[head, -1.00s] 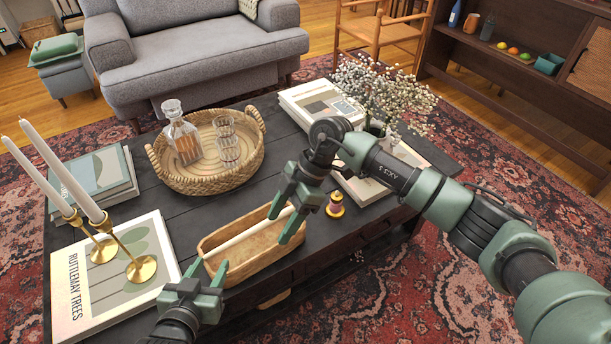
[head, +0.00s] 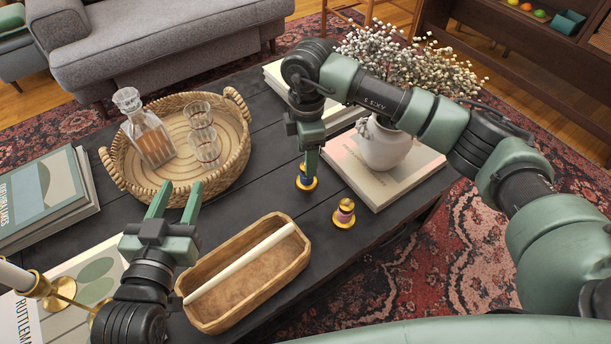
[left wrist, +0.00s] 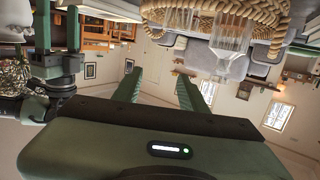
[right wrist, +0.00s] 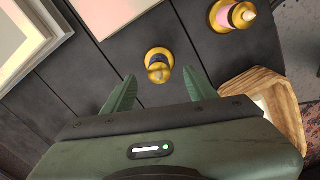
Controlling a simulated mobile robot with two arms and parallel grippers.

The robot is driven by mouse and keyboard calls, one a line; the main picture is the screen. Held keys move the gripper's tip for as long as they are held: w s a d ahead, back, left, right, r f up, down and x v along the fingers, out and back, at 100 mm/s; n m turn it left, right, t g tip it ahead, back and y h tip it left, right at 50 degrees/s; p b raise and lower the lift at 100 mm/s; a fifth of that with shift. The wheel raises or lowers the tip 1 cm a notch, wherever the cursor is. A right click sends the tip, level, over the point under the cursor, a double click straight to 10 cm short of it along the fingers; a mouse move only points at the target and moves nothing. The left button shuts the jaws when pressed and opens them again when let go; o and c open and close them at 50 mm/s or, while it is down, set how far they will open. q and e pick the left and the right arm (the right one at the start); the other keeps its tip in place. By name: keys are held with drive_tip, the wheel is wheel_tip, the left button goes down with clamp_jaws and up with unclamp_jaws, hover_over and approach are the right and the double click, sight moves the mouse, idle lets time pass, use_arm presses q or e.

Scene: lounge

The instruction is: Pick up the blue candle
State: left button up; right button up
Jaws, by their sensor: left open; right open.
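The blue candle (right wrist: 156,71) is a short, dark blue piece in a gold holder, standing on the dark table. In the right wrist view it lies just beyond and between my right gripper's (right wrist: 160,77) open, empty fingers. In the head view my right gripper (head: 309,165) points down over it and hides most of it; its gold base (head: 306,184) shows below. I cannot tell whether the fingers touch it. My left gripper (head: 177,195) is open and empty beside the wooden tray, and its fingers also show in the left wrist view (left wrist: 160,80).
A pink candle (head: 345,209) in a gold holder stands close by. The wooden tray (head: 215,328) holds a long white candle (head: 240,264). A wicker tray (head: 236,164) carries a decanter and glasses. A white flower vase (head: 383,146) stands on books to the right.

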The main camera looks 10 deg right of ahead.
sight(304, 183)
drive_tip(key=shift+f, duration=0.5)
wheel_tip(304, 183, down, 4)
drive_tip(key=shift+f+b, duration=0.1)
drive_tip(key=shift+b, duration=0.9)
drive_tip(key=shift+f, duration=0.2)
use_arm(q)
wheel_tip(304, 183, up, 10)
drive_tip(key=d+t+h, duration=0.1)
drive_tip(key=t+h, duration=0.1)
drive_tip(key=t, duration=0.3)
drive_tip(key=shift+s+f, duration=0.2)
drive_tip(key=shift+f, duration=0.05)
use_arm(e)
drive_tip(key=shift+w+r, duration=0.1)
clamp_jaws()
